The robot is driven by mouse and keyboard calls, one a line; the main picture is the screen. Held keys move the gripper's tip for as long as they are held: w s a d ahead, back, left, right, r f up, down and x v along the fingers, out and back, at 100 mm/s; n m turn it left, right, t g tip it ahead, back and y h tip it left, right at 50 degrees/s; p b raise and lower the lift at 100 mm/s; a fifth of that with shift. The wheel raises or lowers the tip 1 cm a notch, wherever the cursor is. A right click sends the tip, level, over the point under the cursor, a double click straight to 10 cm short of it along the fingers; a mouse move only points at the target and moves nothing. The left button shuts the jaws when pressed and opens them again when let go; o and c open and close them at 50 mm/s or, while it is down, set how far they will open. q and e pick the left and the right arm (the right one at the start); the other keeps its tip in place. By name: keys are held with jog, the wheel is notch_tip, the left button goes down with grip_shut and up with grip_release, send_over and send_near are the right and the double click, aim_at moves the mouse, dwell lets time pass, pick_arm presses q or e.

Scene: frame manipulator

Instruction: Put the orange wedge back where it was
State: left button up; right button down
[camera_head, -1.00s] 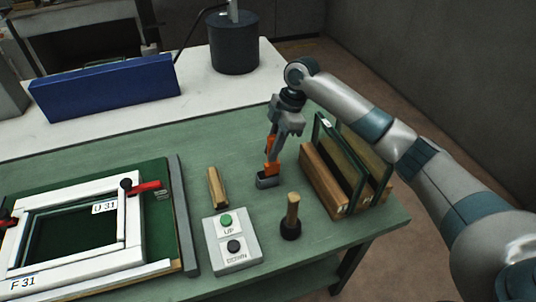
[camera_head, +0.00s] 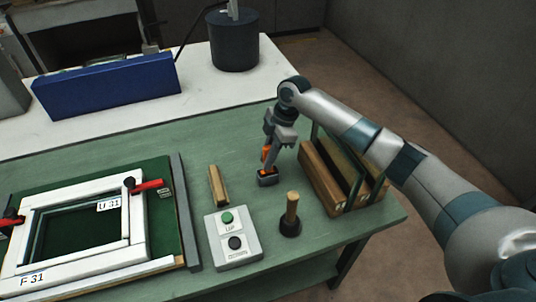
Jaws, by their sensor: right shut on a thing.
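My right gripper (camera_head: 267,155) points down over the green table, shut on the orange wedge (camera_head: 267,171). The wedge is small and mostly hidden by the fingers. Its lower end is at the top of a small dark holder (camera_head: 268,181) on the table; I cannot tell how deep it sits in it. My left gripper is not in view.
A wooden rack (camera_head: 322,178) with panes stands right of the gripper, close to my right arm. A wooden block (camera_head: 218,186), a button box (camera_head: 233,240) and a wooden-handled tool (camera_head: 291,215) stand nearby. A white frame (camera_head: 83,262) lies at left.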

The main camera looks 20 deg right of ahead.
jog(key=shift+f, duration=0.15)
jog(key=c, duration=1.7)
grip_release()
jog(key=shift+b+v, duration=1.9)
jog(key=shift+v, duration=4.25)
